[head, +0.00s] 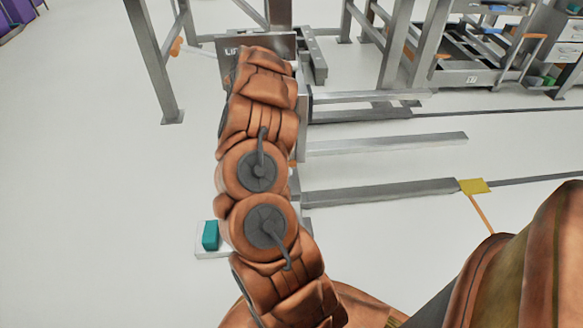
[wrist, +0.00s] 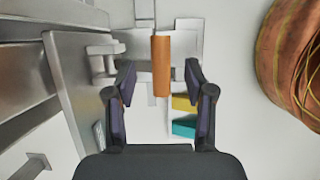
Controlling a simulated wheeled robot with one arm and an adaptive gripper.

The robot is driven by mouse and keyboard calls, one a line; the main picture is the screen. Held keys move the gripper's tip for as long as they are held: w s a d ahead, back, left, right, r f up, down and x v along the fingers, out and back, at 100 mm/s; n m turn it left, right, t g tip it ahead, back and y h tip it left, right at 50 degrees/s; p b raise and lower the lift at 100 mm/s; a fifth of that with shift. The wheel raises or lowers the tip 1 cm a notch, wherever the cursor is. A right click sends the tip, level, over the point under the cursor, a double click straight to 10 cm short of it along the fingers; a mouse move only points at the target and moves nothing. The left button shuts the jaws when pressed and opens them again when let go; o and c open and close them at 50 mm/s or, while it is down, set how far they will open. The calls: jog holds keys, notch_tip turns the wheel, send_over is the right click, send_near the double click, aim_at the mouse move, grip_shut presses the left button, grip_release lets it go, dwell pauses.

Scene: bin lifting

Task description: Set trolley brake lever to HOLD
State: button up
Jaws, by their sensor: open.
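In the wrist view, an orange handle (wrist: 161,68), which looks like the brake lever's grip, stands upright in the picture between the two fingers of my gripper (wrist: 159,76). The fingers are spread, with a visible gap on each side of the handle. Below and right of it are a yellow block (wrist: 184,103) and a teal block (wrist: 184,127), partly behind the right finger. No HOLD lettering is readable. In the head view, my arm hides the gripper and the lever; the teal block (head: 210,235) shows left of the arm on a pale plate.
A grey metal panel (wrist: 75,90) and bracket (wrist: 103,62) stand close to the left finger. In the head view, a grey steel frame (head: 155,65) and a dark sign (head: 232,62) stand behind the arm. Floor rails (head: 380,192) run right. The left floor is clear.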

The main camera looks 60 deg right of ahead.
aim_at(292, 163)
jog(key=b+x, duration=0.2)
jog(key=x, duration=0.5)
jog(key=shift+f, duration=0.25)
grip_shut()
dwell(0.5)
